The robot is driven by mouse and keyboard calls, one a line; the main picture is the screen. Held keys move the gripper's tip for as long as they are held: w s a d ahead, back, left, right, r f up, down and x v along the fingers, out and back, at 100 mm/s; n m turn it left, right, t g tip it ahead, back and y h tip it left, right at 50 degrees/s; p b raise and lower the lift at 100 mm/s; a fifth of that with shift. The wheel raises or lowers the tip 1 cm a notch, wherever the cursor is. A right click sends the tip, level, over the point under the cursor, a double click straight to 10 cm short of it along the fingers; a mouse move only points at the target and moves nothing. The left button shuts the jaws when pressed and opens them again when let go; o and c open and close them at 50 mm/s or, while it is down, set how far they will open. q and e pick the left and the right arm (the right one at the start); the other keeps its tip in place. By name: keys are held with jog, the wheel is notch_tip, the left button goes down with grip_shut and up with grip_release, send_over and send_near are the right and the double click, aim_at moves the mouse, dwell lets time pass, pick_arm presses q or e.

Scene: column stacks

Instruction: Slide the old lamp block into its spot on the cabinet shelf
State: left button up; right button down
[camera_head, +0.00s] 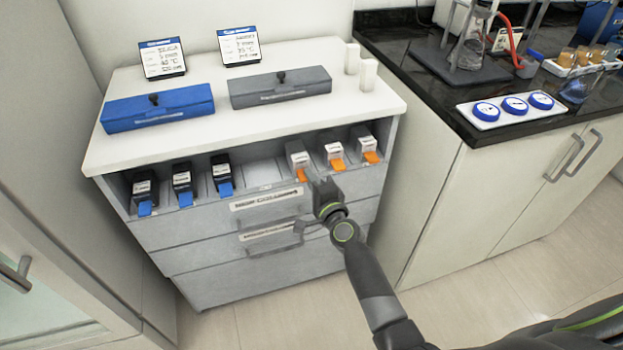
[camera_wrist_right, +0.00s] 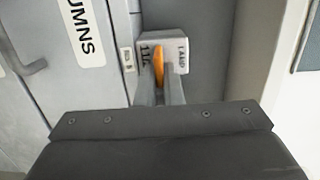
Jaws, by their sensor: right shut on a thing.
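The old lamp block (camera_head: 297,157) is a white block with an orange tab, at the left end of the white blocks on the cabinet shelf. In the right wrist view the block (camera_wrist_right: 181,43) shows a label reading LAMP, and its orange tab is between my fingers. My right gripper (camera_head: 309,177) is shut on that tab at the shelf front; it also shows in the right wrist view (camera_wrist_right: 159,80). The block appears to be in the shelf opening; its depth is hard to tell. My left gripper is not in view.
Two more white blocks with orange tabs (camera_head: 335,155) stand to the right. Several black blocks with blue tabs (camera_head: 182,183) stand to the left, with a bare light shelf patch (camera_head: 260,173) between. Labelled drawers (camera_head: 270,202) lie below the shelf. The cabinet top (camera_head: 240,123) overhangs.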

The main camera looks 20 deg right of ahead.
jog(key=c, duration=1.5)
grip_release()
jog(key=shift+r, duration=0.1)
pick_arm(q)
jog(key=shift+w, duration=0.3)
pick_arm(e)
jog(key=shift+s, duration=0.1)
